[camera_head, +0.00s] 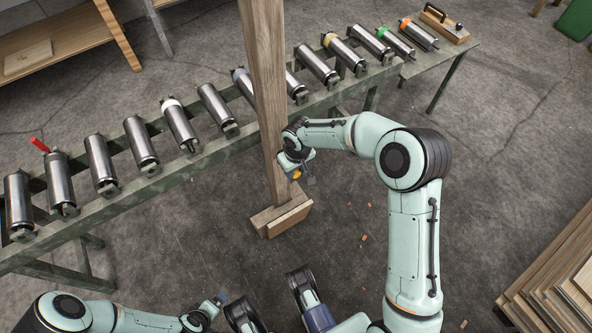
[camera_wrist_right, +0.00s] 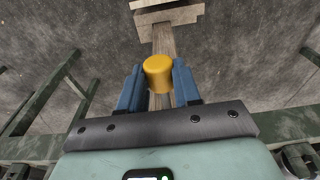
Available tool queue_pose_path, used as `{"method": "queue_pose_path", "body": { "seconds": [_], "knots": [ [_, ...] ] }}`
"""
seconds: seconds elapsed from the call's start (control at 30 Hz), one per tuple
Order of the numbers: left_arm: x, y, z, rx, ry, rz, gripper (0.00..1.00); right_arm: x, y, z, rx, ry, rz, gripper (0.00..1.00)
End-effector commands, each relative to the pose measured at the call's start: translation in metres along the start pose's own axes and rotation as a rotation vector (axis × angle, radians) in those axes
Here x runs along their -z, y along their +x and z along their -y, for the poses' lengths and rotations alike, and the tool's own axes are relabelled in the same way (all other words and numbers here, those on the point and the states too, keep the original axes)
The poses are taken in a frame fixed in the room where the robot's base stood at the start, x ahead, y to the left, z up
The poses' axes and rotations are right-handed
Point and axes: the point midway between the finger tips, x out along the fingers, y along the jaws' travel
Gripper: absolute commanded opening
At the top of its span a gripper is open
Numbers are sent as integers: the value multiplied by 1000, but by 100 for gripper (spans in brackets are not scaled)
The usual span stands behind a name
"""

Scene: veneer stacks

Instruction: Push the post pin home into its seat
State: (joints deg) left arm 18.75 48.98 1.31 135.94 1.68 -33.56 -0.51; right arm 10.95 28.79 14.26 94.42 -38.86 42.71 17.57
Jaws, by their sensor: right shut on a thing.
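The tall wooden post (camera_head: 265,90) stands on a wooden foot (camera_head: 286,217) in front of the roller conveyor. The post pin shows as a yellow knob (camera_head: 295,174) at the post's lower part. It also shows in the right wrist view (camera_wrist_right: 158,74), between the two blue fingers, in front of the post (camera_wrist_right: 163,42). My right gripper (camera_wrist_right: 158,88) is shut on the pin. In the head view my right gripper (camera_head: 302,172) is close beside the post. The pin's seat and its depth are hidden. My left gripper (camera_head: 218,301) is low at the left, away from the post; its jaw opening is unclear.
The roller conveyor (camera_head: 215,150) runs diagonally behind the post, with several metal rollers. A wooden block with a handle (camera_head: 443,24) sits at its far right end. Veneer sheets (camera_head: 560,275) are stacked at the lower right. Small chips lie on the otherwise clear floor right of the post.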

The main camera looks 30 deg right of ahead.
Motion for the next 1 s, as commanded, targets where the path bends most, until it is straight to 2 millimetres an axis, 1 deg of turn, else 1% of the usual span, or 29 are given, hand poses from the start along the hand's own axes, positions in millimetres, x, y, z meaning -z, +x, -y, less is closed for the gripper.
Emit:
{"method": "queue_pose_path", "body": {
  "seconds": [1.0],
  "knots": [
    [-1, 9, 2, 1, 0, 2, 95, 30, 4, 0, 0, 1, -1, 0]
  ]
}}
